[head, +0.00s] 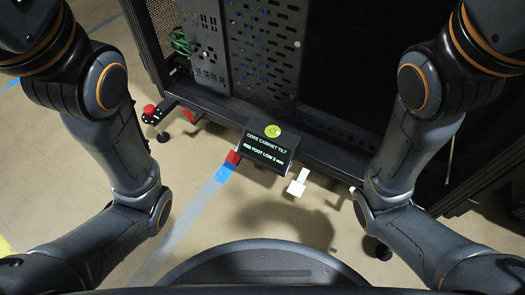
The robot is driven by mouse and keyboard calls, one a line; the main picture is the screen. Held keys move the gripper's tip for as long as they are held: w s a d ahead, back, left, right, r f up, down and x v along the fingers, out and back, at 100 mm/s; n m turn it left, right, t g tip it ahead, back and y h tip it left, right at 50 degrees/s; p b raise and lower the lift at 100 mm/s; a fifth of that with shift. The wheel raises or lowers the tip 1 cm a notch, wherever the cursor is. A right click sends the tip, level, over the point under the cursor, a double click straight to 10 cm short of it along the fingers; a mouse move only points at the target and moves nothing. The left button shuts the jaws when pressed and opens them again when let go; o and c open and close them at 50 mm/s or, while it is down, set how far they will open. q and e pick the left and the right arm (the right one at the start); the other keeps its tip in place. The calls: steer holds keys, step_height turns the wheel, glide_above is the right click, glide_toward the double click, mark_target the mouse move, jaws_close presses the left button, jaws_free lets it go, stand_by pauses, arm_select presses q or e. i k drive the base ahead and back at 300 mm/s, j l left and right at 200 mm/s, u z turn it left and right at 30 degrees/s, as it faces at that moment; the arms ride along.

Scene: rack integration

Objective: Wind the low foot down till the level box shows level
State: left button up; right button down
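The level box (268,149) is a dark box at the cabinet's lower front edge, with a green round mark on top. Its screen reads "CORE CABINET TILT" and "RED FOOT LOW", then a small mm figure that looks like 2 or 3. A red knob (150,109) stands on a dark bracket at the cabinet's left, above a black foot pad (163,137) near the floor.
The black cabinet (330,127) fills the back, with perforated panels and green cables (181,42) at left. Blue tape (209,188) runs along the floor. Another dark foot pad (383,252) shows beside my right arm. The floor between my arms is mostly clear.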

mark_target(149, 109)
steer(key=u, duration=0.95)
